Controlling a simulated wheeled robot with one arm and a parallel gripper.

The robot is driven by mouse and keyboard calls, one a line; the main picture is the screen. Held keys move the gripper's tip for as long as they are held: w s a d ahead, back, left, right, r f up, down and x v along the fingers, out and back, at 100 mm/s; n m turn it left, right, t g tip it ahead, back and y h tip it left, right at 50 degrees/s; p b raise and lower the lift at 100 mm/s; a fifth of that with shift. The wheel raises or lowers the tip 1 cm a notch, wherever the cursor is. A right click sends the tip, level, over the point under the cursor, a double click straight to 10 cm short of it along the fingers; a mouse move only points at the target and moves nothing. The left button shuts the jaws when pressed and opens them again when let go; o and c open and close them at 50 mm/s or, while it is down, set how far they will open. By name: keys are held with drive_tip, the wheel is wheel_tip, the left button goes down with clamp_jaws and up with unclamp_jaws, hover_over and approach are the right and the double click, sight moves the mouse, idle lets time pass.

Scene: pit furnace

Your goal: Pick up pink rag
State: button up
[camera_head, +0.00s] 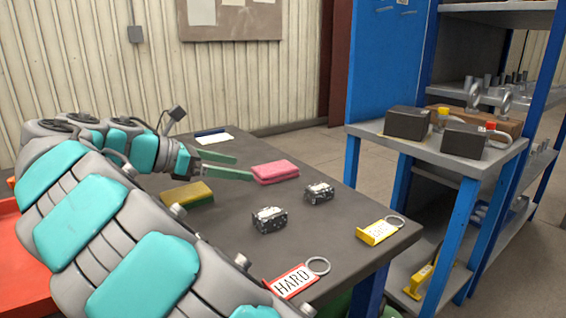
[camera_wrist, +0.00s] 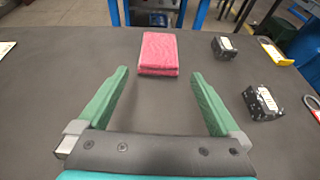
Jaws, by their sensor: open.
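A yellow sponge (camera_head: 187,194) lies by my arm. A red "HARD" tag (camera_head: 291,281) and a yellow tag (camera_head: 378,232) lie near the table's front. A blue shelf (camera_head: 437,148) stands to the right.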

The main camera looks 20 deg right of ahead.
sight(267, 169)
drive_tip(key=shift+w+d, duration=0.2)
drive_tip(key=shift+d, duration=0.25)
drive_tip(key=shift+x, duration=3.75)
drive_tip(key=shift+r, duration=0.25)
drive_tip(key=c, duration=1.2)
